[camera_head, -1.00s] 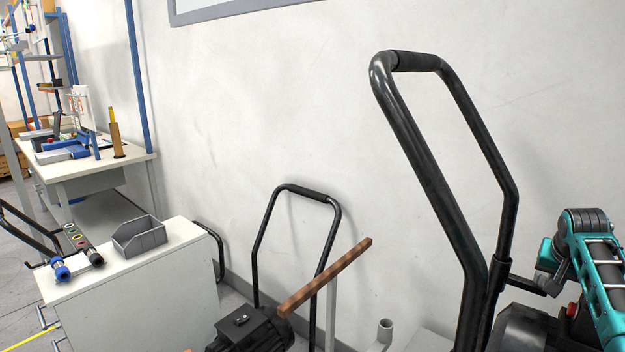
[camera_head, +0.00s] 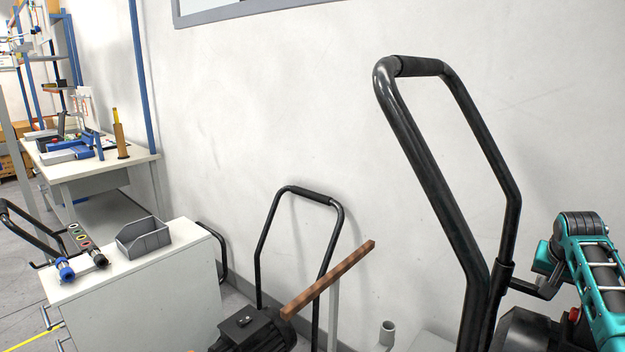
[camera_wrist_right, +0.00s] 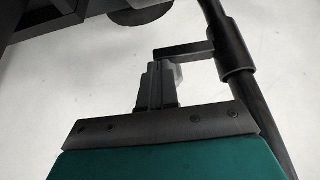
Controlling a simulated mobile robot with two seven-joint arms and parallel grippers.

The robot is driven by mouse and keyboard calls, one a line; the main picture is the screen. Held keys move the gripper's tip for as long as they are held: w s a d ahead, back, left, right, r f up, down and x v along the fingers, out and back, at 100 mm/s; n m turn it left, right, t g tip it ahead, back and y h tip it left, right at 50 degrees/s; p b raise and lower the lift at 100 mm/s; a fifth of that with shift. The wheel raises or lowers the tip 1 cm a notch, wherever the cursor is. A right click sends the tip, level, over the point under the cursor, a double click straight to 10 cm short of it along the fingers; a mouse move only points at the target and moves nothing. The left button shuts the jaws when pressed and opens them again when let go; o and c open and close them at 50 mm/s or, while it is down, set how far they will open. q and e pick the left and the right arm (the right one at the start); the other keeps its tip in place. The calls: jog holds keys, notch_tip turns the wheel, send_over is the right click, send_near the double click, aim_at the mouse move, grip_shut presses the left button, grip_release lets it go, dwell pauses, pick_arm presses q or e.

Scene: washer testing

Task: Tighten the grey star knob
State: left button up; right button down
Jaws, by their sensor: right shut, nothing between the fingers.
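My right gripper (camera_wrist_right: 158,72) is shut and empty in the right wrist view. Its fingertips are beside a short black bracket (camera_wrist_right: 186,50) that sticks out from a clamp on a black tube. A small pale grey shape (camera_wrist_right: 178,76) shows just behind the fingers, mostly hidden; I cannot tell whether it is the grey star knob. In the head view my right arm is at the right edge beside the large black handle frame (camera_head: 433,190), and the bracket (camera_head: 530,289) shows low on it. No star knob is clear there. My left gripper is not in view.
A pale wall (camera_head: 280,100) stands behind the handle. A smaller black handle (camera_head: 264,240), a motor (camera_head: 250,328) and a brown bar (camera_head: 330,278) stand in the middle. A white cabinet (camera_head: 170,290) carries a grey bin (camera_head: 143,238) at left. A workbench (camera_head: 95,170) is farther back.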

jog(key=shift+w+a, duration=0.6)
jog(key=shift+w, duration=0.1)
dwell(0.4)
jog(key=shift+a, duration=0.1)
jog(key=shift+s+a, duration=0.15)
jog(key=shift+a, duration=0.05)
notch_tip(320, 180, up, 6)
dwell(0.5)
